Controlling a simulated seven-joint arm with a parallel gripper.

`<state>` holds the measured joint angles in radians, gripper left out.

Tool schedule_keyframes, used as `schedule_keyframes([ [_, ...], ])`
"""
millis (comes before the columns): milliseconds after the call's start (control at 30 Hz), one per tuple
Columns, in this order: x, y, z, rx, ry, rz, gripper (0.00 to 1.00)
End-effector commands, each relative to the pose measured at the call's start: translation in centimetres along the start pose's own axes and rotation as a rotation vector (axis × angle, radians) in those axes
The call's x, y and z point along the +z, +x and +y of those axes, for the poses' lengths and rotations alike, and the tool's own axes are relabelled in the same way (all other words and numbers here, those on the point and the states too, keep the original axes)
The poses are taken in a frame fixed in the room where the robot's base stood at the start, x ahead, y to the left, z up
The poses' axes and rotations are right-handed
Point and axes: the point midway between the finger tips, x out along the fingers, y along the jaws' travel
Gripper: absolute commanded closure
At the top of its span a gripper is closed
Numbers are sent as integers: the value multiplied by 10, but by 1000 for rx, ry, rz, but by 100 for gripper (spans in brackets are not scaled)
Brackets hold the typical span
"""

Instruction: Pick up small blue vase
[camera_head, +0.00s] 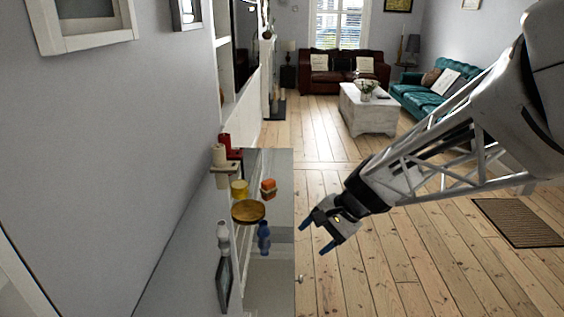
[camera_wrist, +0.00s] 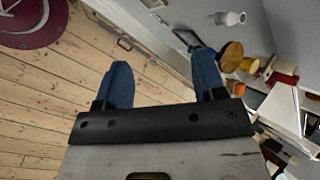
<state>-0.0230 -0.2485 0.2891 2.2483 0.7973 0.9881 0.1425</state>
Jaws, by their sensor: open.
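The small blue vase (camera_head: 263,238) stands upright on the grey top of a long narrow cabinet (camera_head: 270,290) in the head view, near its right edge. My gripper (camera_head: 314,237) is open and empty in the air to the right of the vase, over the floor side, its two blue fingers pointing down-left. The vase and gripper are apart.
A wall (camera_head: 100,150) borders the left. Floor on the right is open.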

Motion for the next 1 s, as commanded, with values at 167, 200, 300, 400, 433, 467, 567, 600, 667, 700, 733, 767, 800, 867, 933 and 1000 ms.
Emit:
schedule_keyframes([
  [167,-30,30,-24,-85,137,-64,36],
  [200,-37,36,-28,-104,168,-78,36],
  [300,-55,53,-40,-151,245,-111,36],
  [400,-73,70,-50,-197,326,-142,36],
  [433,-78,75,-53,-212,349,-151,36],
  [467,-84,81,-56,-226,373,-160,36],
  [567,-103,99,-65,-271,454,-189,36],
  [600,-111,106,-68,-289,486,-199,36],
  [667,-123,118,-72,-316,537,-215,36],
  [700,-132,125,-74,-334,569,-225,36],
  [733,-138,131,-76,-348,594,-232,36],
  [767,-144,137,-77,-361,619,-239,36],
  [800,-152,145,-79,-378,652,-248,36],
  [867,-164,157,-81,-405,703,-261,36],
  [933,-179,170,-83,-435,760,-274,36],
  [1000,-192,183,-84,-463,810,-286,36],
])
